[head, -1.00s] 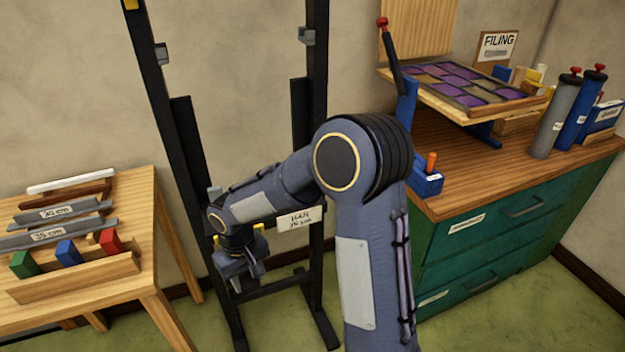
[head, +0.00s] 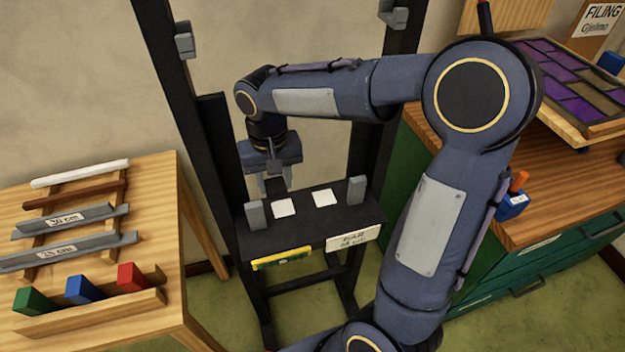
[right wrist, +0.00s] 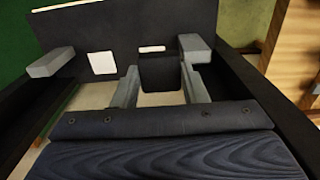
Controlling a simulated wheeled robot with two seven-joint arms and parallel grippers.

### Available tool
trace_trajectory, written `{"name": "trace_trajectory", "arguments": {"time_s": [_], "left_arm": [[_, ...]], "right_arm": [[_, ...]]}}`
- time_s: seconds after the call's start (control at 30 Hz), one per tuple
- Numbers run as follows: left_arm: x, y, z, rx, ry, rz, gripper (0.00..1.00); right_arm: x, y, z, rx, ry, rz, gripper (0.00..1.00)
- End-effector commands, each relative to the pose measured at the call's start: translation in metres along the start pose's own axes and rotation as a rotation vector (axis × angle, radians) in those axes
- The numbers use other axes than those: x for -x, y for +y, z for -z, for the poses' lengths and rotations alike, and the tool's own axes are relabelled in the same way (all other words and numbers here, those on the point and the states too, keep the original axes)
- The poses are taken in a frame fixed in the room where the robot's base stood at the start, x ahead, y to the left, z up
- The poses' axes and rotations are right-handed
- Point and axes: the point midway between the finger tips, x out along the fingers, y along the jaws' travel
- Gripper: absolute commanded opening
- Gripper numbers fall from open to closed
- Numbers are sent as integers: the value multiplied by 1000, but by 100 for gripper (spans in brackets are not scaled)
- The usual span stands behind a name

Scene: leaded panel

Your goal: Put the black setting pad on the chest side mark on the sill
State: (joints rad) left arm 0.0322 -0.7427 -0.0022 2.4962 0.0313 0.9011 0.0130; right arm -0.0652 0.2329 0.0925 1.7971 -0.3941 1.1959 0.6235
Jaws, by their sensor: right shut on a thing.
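The black setting pad (right wrist: 160,72) is a dark block between the two grey fingers of my right gripper (right wrist: 157,88) in the right wrist view. In the head view my right gripper (head: 275,183) points down, shut on the pad, above the back left part of the black sill (head: 312,228); the pad is hard to make out there. Two white square marks lie on the sill: the chest side mark (head: 325,198) on the right, bare, and the other mark (head: 284,207), nearer the gripper. The chest side mark also shows bare in the wrist view (right wrist: 102,62). My left gripper is not in view.
Grey blocks stand at the sill's left (head: 255,215) and right (head: 356,190) ends. A yellow-green level (head: 282,258) and a label (head: 352,238) are on its front. The green chest (head: 570,265) is right, a wooden table (head: 160,220) left.

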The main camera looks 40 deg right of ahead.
Motion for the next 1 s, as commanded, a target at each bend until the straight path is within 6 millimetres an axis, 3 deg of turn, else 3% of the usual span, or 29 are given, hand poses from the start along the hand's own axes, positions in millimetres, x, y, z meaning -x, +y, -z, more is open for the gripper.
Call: {"name": "trace_trajectory", "arguments": {"time_s": [0.37,0.5,0.87,1.0], "left_arm": [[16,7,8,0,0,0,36],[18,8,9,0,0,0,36],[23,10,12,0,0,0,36],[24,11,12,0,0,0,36]], "right_arm": [[-35,81,28,-10,-6,-3,17],[-63,102,36,-6,-8,-2,17],[-96,127,46,-3,-4,-2,17],[-118,128,46,0,-6,-1,17]]}}
